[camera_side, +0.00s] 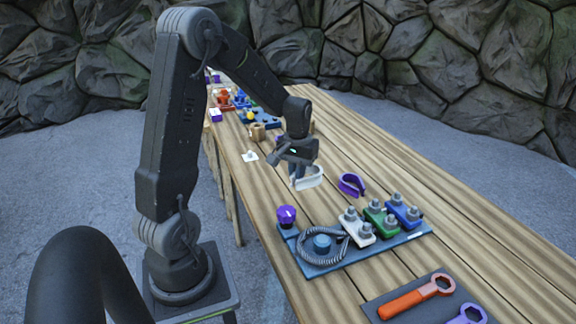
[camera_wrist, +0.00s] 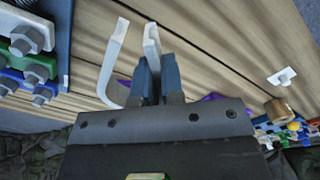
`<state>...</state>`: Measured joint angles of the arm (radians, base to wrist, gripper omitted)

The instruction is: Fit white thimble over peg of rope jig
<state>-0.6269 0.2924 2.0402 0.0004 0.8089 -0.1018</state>
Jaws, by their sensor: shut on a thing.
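The white thimble (camera_side: 310,180) is a U-shaped channel. My gripper (camera_side: 296,176) is shut on one of its legs and holds it above the table, behind the jig. The rope jig is a blue-grey board (camera_side: 405,248). A short blue round peg (camera_side: 322,242) stands on its left part, with a grey rope loop (camera_side: 340,258) around it. The peg is not in the wrist view.
White, green (camera_side: 380,219) and blue clamps with grey nuts stand on the jig's right part. A purple knob (camera_side: 287,215) is at its left corner. A purple thimble (camera_side: 351,185) lies right of my gripper. A wrench tray (camera_side: 375,306) is in front.

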